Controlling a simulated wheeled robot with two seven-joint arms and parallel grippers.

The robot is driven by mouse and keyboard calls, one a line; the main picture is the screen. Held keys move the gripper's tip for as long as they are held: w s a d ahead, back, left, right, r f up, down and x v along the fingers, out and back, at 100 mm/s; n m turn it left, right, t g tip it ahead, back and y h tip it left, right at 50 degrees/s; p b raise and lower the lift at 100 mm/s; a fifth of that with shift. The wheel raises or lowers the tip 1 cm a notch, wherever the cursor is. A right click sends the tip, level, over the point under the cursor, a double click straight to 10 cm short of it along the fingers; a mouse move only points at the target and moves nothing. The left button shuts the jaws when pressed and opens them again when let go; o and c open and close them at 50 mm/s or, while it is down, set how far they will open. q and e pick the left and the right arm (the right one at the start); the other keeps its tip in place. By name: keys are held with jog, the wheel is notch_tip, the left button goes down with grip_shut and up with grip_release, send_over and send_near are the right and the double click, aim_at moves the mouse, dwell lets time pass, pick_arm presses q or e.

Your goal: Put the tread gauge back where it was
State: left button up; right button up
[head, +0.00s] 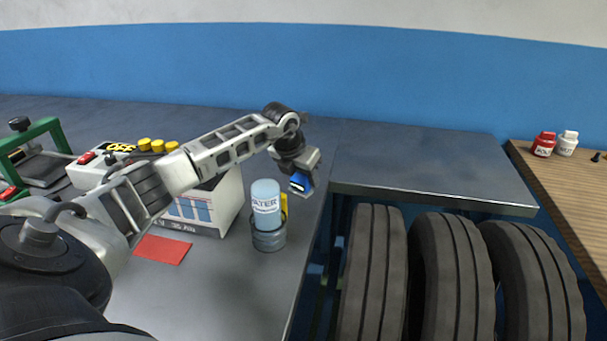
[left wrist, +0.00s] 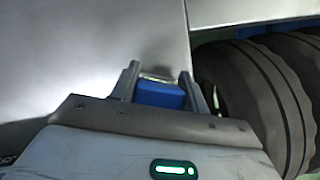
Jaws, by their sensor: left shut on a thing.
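The tread gauge is a small blue block (head: 299,182) in my left gripper (head: 303,184). The gripper is shut on it and holds it near the right edge of the grey bench, right of the water bottle. In the left wrist view the blue gauge (left wrist: 160,94) sits between the two fingers (left wrist: 160,73), with a pale edge at its far end. Whether it touches the bench I cannot tell. My right gripper is not in view.
A water bottle (head: 266,200) stands in a dark round holder (head: 269,238) with something yellow. Left are a white box (head: 215,207), a red card (head: 162,249) and a green frame (head: 40,130). Several tyres (head: 372,280) stand below a grey shelf (head: 430,180). Two small bottles (head: 543,146) stand on the wooden bench.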

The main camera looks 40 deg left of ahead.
pick_arm(q)
jog(key=shift+f, duration=0.1)
jog(key=o, duration=0.9)
jog(key=shift+r, duration=0.3)
jog(key=v, duration=1.1)
jog(key=shift+s+r+b, duration=0.2)
jog(key=shift+r+b, duration=0.1)
jog(key=shift+b, duration=0.05)
